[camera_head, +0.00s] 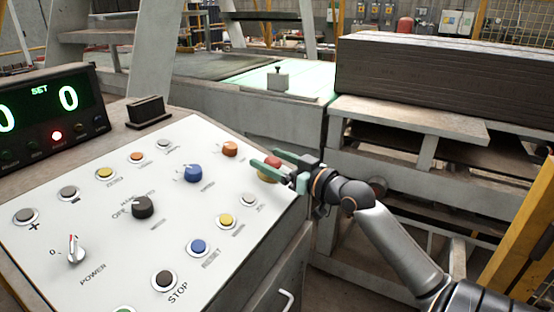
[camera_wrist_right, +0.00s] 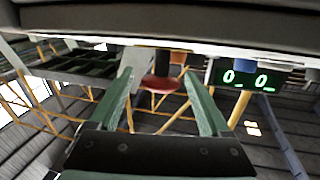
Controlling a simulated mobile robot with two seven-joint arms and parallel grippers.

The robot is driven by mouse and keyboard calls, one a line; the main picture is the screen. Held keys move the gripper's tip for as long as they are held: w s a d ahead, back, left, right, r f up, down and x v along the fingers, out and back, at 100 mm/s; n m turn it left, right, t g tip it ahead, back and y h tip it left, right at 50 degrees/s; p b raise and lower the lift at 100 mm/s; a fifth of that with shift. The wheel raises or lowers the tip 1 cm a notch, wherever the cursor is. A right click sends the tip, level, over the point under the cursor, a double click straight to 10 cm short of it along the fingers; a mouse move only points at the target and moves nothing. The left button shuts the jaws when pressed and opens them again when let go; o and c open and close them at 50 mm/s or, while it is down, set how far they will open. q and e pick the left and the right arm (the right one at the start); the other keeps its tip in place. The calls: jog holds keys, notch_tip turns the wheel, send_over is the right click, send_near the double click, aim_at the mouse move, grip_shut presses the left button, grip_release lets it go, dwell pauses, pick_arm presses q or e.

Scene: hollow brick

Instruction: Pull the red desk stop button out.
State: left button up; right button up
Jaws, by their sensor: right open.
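The red desk stop button (camera_head: 273,161) sits near the right edge of the white control panel, with a bit of its yellow base showing below it. My right gripper (camera_head: 269,161) is open, and its two green fingers are on either side of the button in the head view. In the right wrist view, the red button (camera_wrist_right: 161,85) shows between the spread fingers of the gripper (camera_wrist_right: 160,78), with a gap on each side. I cannot tell whether either finger touches it. The fingers hide part of the button and base in the head view. My left gripper is out of view.
The sloping white panel (camera_head: 105,245) carries several other buttons and knobs. An orange button (camera_head: 230,149) and a blue knob (camera_head: 193,173) are left of the gripper. A black display box (camera_head: 40,112) stands at the left. Stacked dark boards (camera_head: 440,80) lie behind.

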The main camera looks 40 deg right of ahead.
jog(key=s+b, duration=0.3)
jog(key=s, duration=0.9)
jog(key=shift+s+d, duration=0.25)
jog(key=shift+d, duration=0.15)
jog(key=shift+s, duration=0.1)
